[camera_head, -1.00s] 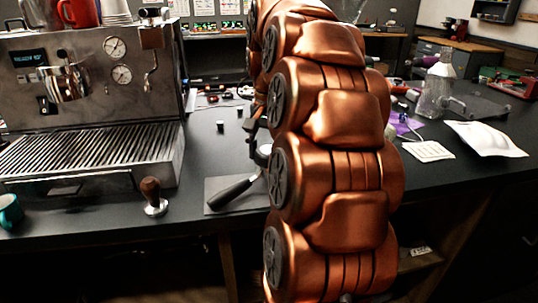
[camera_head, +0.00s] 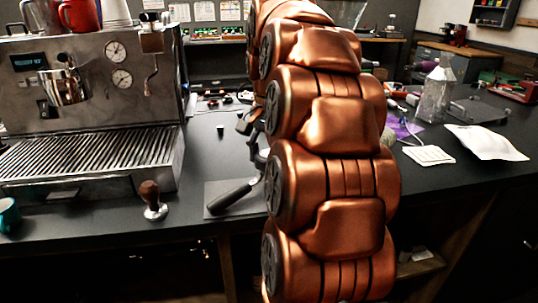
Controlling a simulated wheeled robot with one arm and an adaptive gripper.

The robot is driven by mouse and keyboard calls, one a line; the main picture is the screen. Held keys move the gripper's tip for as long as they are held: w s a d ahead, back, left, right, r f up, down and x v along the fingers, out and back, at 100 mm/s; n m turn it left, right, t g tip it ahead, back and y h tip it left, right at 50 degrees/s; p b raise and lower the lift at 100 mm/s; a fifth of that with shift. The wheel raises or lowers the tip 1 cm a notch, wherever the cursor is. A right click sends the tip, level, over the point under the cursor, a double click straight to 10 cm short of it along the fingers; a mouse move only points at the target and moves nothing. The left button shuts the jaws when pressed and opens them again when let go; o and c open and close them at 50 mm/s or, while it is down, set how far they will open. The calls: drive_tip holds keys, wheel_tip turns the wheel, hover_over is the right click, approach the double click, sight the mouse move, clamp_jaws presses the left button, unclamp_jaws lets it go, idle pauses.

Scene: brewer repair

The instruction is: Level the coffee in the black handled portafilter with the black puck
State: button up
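The black-handled portafilter (camera_head: 234,196) lies on a dark grey mat on the counter, its handle pointing to the lower left. Its head is mostly hidden behind my copper arm, so the coffee inside cannot be seen. My gripper (camera_head: 247,124) shows only as dark parts at the left edge of the arm, above and behind the portafilter head. Whether its fingers are open or shut, or hold anything, is hidden. A small dark piece with a pale face (camera_head: 220,130) stands on the counter left of the gripper; I cannot tell if it is the black puck.
A steel espresso machine (camera_head: 85,110) fills the left. A wooden-handled tamper (camera_head: 151,201) stands near the counter's front edge, and a teal cup (camera_head: 8,215) is at far left.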

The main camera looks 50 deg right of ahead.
drive_tip(key=shift+r+n+p, duration=0.1)
drive_tip(key=shift+n+p, duration=1.2)
drive_tip(key=shift+n, duration=2)
drive_tip(key=shift+n+p, duration=1.25)
drive_tip(key=shift+n, duration=1.75)
drive_tip(key=shift+f+b, duration=0.2)
drive_tip(key=shift+b, duration=0.1)
drive_tip(key=shift+m+b, duration=0.4)
drive_tip(key=shift+m, duration=0.3)
drive_tip(key=shift+m+b, duration=0.65)
drive_tip(key=shift+m, duration=0.15)
drive_tip(key=shift+m+b, duration=0.4)
drive_tip(key=shift+m, duration=0.2)
drive_tip(key=shift+r+m+b, duration=0.1)
drive_tip(key=shift+m+b, duration=0.4)
drive_tip(key=shift+m, duration=0.2)
